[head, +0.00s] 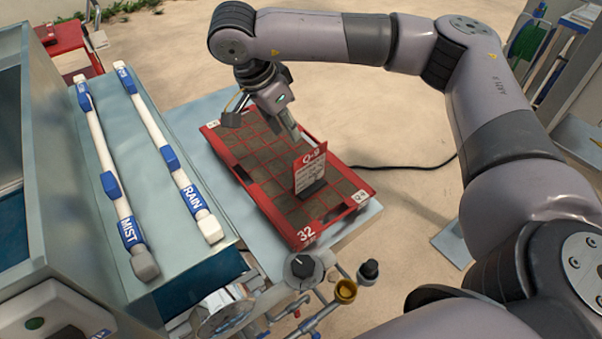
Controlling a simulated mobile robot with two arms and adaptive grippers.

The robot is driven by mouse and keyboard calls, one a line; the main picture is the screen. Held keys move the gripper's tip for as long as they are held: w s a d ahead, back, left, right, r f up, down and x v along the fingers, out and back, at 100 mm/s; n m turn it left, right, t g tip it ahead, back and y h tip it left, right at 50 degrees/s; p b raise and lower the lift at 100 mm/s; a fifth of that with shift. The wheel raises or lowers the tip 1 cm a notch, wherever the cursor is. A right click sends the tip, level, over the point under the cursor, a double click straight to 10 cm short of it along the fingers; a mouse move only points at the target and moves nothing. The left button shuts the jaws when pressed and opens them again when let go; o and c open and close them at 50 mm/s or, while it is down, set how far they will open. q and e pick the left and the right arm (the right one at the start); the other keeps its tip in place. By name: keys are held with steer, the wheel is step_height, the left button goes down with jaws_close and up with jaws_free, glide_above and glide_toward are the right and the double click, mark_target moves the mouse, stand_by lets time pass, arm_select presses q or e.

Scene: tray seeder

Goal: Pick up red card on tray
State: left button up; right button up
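A red and white card (309,171) marked "Q-8" stands upright in a dark holder on the red seed tray (350,206). The tray has dark soil cells and the number 32 on its near corner. My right gripper (293,131) points down over the tray, behind the card and a little to its left in the head view. It looks apart from the card, though the gap is hard to judge. My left gripper is not in view.
The tray sits on a pale table (205,118). At left, a seeder machine carries two white bars labelled MIST (108,180) and RAIN (165,150). Knobs and pipes (312,270) stand close to the tray's near edge. A black cable (420,167) runs off right.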

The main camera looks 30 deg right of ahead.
steer(key=p, duration=0.4)
glide_above(310, 171)
steer(key=a, duration=0.2)
step_height(310, 171, down, 11)
steer(key=p+x, duration=0.2)
steer(key=x, duration=0.3)
steer(key=shift+d+r+p, duration=0.1)
steer(key=shift+d+p, duration=0.1)
steer(key=shift+p, duration=0.15)
steer(key=shift+c, duration=0.4)
jaws_close()
